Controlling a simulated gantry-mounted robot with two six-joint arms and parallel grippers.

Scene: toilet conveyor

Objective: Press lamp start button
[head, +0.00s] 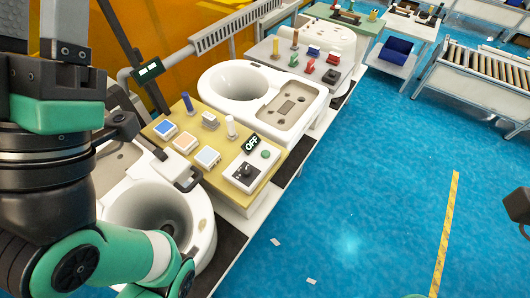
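A white control box (236,184) sits at the front right corner of a yellow panel (217,127). On its top are a round green button (265,154) and a black knob (246,171). A dark sign (251,143) behind them reads OFF. My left arm fills the left side. A dark part near it (122,122) may belong to my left gripper; its fingertips cannot be made out, and it is apart from the button. A dark part at the right edge (518,206) may be my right gripper, cut off by the frame and far from the box.
The yellow panel also holds blue, orange and white switches (208,157) and upright levers (231,127). White toilet bowls (240,82) stand along the conveyor. A grey panel (297,62) with red and green parts stands farther back. The blue floor (370,190) is open.

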